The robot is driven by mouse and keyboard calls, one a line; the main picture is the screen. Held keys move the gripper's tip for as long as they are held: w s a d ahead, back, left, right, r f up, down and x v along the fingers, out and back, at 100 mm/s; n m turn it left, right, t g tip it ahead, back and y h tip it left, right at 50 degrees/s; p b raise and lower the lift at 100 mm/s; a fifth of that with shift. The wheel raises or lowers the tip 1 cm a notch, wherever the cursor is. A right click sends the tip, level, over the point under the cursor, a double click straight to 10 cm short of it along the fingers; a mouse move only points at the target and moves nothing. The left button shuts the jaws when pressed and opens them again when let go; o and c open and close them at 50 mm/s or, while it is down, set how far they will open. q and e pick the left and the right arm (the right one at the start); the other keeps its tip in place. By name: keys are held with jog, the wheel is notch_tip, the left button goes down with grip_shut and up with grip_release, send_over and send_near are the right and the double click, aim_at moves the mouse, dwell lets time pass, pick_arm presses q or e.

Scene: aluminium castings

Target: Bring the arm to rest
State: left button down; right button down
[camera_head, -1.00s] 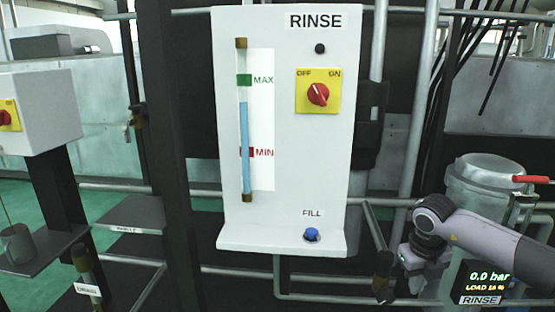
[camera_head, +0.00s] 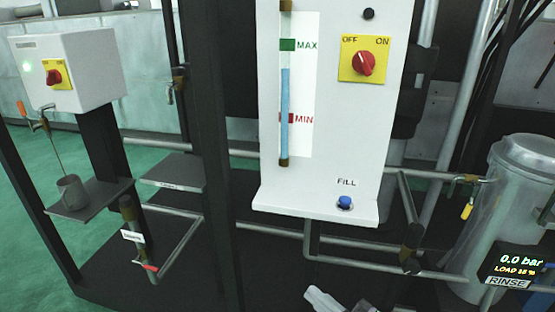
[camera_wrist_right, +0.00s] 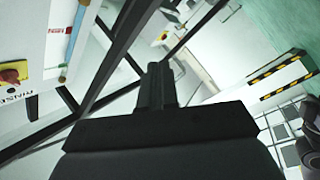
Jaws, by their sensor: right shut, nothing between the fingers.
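My right gripper (camera_wrist_right: 158,85) shows in the right wrist view with its dark fingers together and nothing between them. It points out into open space, with the white panel off to the left of it. In the head view only a pale piece of my right arm shows at the bottom edge, below the panel; the fingers cannot be made out there. My left gripper is not in view.
The white rinse panel (camera_head: 330,190) has a red knob (camera_head: 364,63), a blue FILL button (camera_head: 344,203) and a sight tube (camera_head: 285,100) with blue liquid between MIN and MAX. A metal vessel (camera_head: 505,205) stands right. A switch box (camera_head: 100,70) and cup (camera_head: 72,191) are left.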

jog(key=s+d+f+m+g+h+p, duration=0.1)
jog(key=s+d+f+m+g+h, duration=0.2)
jog(key=s+d+f+m+h, duration=0.8)
jog(key=s+d+f+m, duration=0.1)
jog(key=s+f+m, duration=0.2)
jog(key=f+m, duration=0.1)
jog(key=shift+s+d+f+m+h, duration=0.15)
jog(key=shift+d+f+m+h, duration=0.2)
jog(key=shift+m, duration=0.35)
jog(key=shift+d, duration=0.1)
